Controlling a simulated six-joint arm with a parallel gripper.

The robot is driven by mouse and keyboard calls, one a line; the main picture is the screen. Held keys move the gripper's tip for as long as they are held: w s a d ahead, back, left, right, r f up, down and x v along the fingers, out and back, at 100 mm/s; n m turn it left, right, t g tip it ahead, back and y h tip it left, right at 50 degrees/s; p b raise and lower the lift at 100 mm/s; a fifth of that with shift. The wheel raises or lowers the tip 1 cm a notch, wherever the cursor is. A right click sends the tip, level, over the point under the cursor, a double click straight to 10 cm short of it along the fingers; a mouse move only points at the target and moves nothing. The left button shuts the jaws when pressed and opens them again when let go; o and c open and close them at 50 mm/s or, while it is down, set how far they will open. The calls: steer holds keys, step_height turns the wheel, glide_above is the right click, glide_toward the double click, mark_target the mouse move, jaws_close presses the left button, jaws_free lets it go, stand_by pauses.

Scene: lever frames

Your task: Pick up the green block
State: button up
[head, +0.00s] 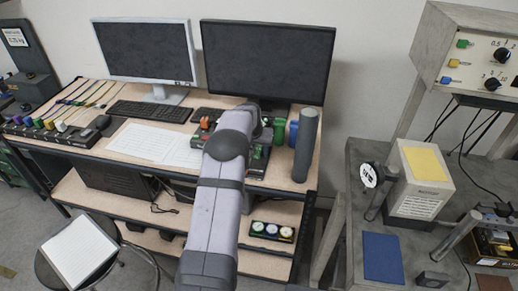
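A small green shape (279,130) shows on the desk just right of my arm's elbow, beside a blue piece (293,133). It may be the green block, but it is too small to tell. A second green patch (258,160) shows lower, partly hidden behind my arm. My grey arm rises from the bottom middle and covers part of the desk. I cannot make out my gripper or its fingers, so nothing shows as held.
A grey upright cylinder (305,145) stands at the desk's right end. Two monitors (266,60) stand behind, with a keyboard (150,111) and papers (155,143) to the left. A workbench (430,238) at right holds a beige box (420,180). A gap separates the tables.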

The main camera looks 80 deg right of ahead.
jaws_close()
steer(key=shift+r+b, duration=0.25)
steer(key=shift+b, duration=0.15)
steer(key=shift+r, duration=0.15)
steer(key=shift+a+r+b, duration=0.1)
steer(key=shift+r+b, duration=0.05)
steer(key=shift+b, duration=0.25)
steer(key=shift+a+b, duration=1.15)
steer(key=shift+a, duration=0.5)
steer(key=shift+a+r, duration=0.15)
steer(key=shift+a, duration=0.1)
step_height(320, 180, up, 14)
steer(key=b, duration=0.2)
steer(key=shift+d+p, duration=0.3)
steer(key=shift+p, duration=0.6)
